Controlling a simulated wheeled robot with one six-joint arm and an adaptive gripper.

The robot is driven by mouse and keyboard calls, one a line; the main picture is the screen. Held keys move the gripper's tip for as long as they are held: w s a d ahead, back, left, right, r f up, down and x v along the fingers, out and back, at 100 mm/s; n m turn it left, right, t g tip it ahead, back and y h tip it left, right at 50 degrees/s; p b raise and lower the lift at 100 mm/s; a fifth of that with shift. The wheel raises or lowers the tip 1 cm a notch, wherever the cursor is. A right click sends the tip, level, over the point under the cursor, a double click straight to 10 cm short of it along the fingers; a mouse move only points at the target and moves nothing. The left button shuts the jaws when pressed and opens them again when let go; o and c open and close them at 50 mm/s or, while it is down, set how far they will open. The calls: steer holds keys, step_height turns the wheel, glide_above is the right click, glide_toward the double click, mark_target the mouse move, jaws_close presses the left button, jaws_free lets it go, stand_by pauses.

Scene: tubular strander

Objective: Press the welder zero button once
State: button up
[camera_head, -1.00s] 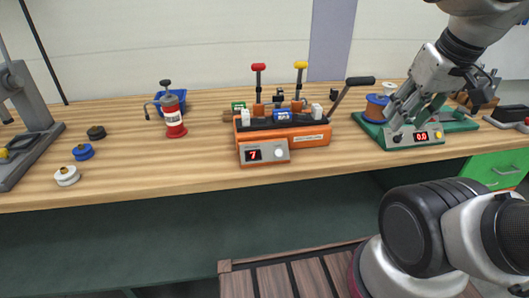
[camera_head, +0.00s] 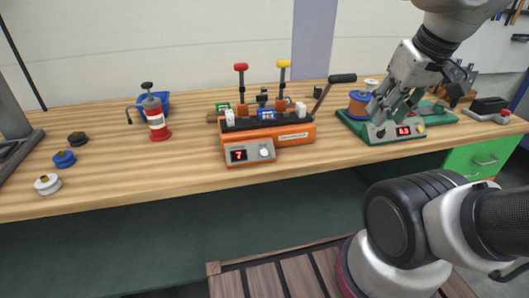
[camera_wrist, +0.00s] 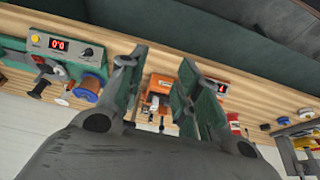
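The orange welder-like unit (camera_head: 290,138) with levers stands mid-bench. Its front box has a red display (camera_head: 240,155) that seems to read 7 and a pale round button or knob (camera_head: 264,153). My gripper (camera_head: 388,108) hangs in front of and above the green unit (camera_head: 370,133), right of the orange unit. In the wrist view my gripper (camera_wrist: 163,60) has its fingers apart with nothing held between them. The orange unit (camera_wrist: 160,88) shows behind the gap, partly hidden by the fingers. Its display (camera_wrist: 222,88) shows right of the right finger. No finger visibly touches a button.
The green unit carries a copper spool (camera_head: 361,104), a 0.0 display (camera_head: 404,131), a black knob and a yellow button (camera_head: 420,127). A red canister (camera_head: 157,122) and small spools (camera_head: 64,159) stand left. The bench front (camera_head: 150,192) is clear.

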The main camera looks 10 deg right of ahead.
jaws_close()
stand_by(1.1)
